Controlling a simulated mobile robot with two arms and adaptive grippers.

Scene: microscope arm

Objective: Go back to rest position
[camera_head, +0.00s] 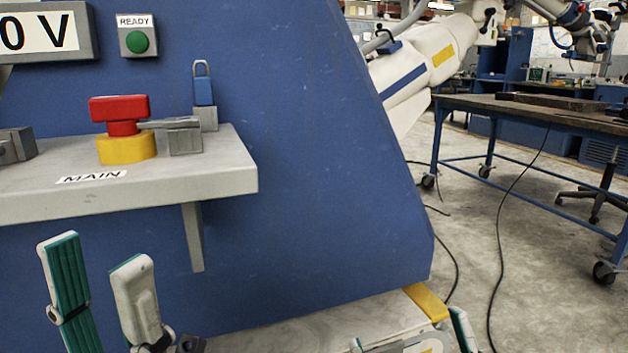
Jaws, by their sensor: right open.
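My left gripper (96,258) is at the lower left, below the grey shelf. Its two teal-padded fingers point up and stand apart, with nothing between them. My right gripper (408,328) is at the bottom edge, right of centre, in front of the machine's base. Only its fingertips show, and they are apart; the rest is cut off by the frame. Neither gripper touches the shelf in this view.
A blue machine panel (310,190) fills the left and middle. Its grey shelf (225,175), marked MAIN, bears a red switch (120,110) on a yellow base and a blue padlock (203,92). A workbench (470,103) stands at the right; cables cross the floor.

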